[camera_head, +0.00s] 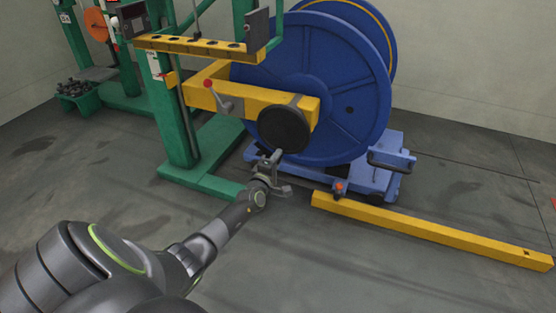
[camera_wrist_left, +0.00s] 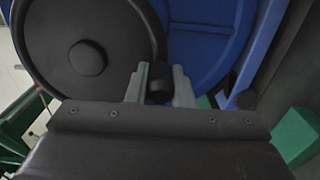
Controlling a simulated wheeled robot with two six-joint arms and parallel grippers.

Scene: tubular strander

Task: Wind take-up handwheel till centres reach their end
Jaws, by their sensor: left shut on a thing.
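The take-up handwheel (camera_head: 284,129) is a black disc on the end of a yellow arm, in front of the large blue reel (camera_head: 345,95). In the left wrist view the handwheel (camera_wrist_left: 85,45) fills the upper left, with a round hub at its middle. My left gripper (camera_head: 272,165) is at the handwheel's lower rim. In the left wrist view its two grey fingers are shut on a small black knob (camera_wrist_left: 159,88) by the rim, which looks like the handwheel's handle. The centres are hidden. My right gripper is not in view.
A lever with a red ball (camera_head: 208,84) sits on the yellow arm left of the handwheel. A blue wheeled cradle (camera_head: 375,170) stands under the reel. A yellow floor beam (camera_head: 430,228) lies to the right. The green frame (camera_head: 175,110) stands left; the near floor is clear.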

